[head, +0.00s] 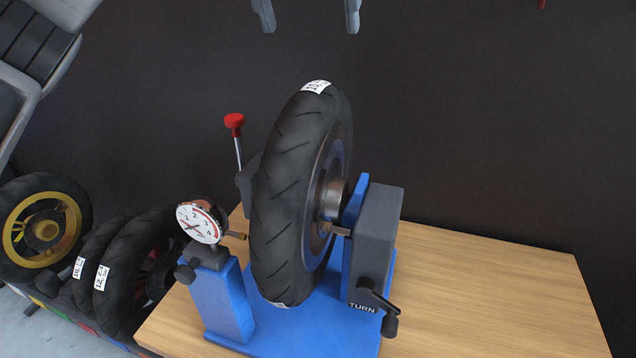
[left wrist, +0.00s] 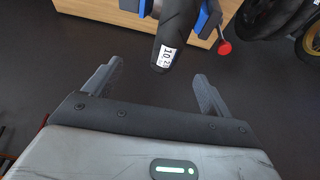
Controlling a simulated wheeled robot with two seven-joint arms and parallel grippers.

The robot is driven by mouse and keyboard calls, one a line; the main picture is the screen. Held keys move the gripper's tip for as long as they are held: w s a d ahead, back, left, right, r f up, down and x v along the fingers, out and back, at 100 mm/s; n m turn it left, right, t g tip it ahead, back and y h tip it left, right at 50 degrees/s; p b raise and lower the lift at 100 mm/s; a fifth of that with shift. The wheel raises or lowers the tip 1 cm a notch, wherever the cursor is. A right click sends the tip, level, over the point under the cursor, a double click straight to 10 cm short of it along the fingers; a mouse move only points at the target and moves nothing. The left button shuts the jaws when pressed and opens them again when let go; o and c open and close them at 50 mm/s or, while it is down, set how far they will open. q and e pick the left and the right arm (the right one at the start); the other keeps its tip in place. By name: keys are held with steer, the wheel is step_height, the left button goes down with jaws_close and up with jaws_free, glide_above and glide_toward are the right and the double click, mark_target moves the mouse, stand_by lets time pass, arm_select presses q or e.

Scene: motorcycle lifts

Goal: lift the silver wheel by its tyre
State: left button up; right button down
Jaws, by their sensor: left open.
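The wheel (head: 300,190) stands upright on a blue and grey stand (head: 375,240), its black tyre facing me and its grey rim partly seen from the right side. A white label sits on top of the tyre. My left gripper (head: 310,30) is open and empty, above and apart from the tyre top at the picture's upper edge. In the left wrist view, the tyre (left wrist: 178,28) with its label lies beyond the gap between the open fingers (left wrist: 158,72). My right gripper is not in view.
The stand sits on a wooden bench (head: 500,290); the bench's right part is clear. A dial gauge (head: 200,222), a red-knobbed lever (head: 235,122) and a crank (head: 380,308) flank the wheel. Other tyres (head: 125,265) and a gold-rimmed wheel (head: 45,228) stand at the left.

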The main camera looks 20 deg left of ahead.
mark_target(311, 89)
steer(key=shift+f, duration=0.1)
arm_select(q)
steer(key=x, duration=0.3)
steer(key=a+x, duration=0.1)
steer(key=x, duration=0.5)
steer(key=shift+w+a+f, duration=0.15)
steer(key=shift+w+f, duration=0.05)
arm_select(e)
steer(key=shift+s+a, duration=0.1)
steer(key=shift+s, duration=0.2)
arm_select(q)
steer(key=x, duration=0.3)
steer(key=p+x, duration=0.1)
steer(key=shift+w+a+f, duration=0.1)
steer(key=shift+a+f, duration=0.25)
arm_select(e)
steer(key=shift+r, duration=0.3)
arm_select(q)
steer(key=shift+w+f, duration=0.2)
steer(key=shift+f, duration=0.15)
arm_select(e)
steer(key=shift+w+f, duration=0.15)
arm_select(q)
steer(key=c, duration=1.5)
steer(key=shift+r, duration=0.4)
jaws_close()
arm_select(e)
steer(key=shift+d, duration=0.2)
arm_select(q)
steer(key=shift+w, duration=0.1)
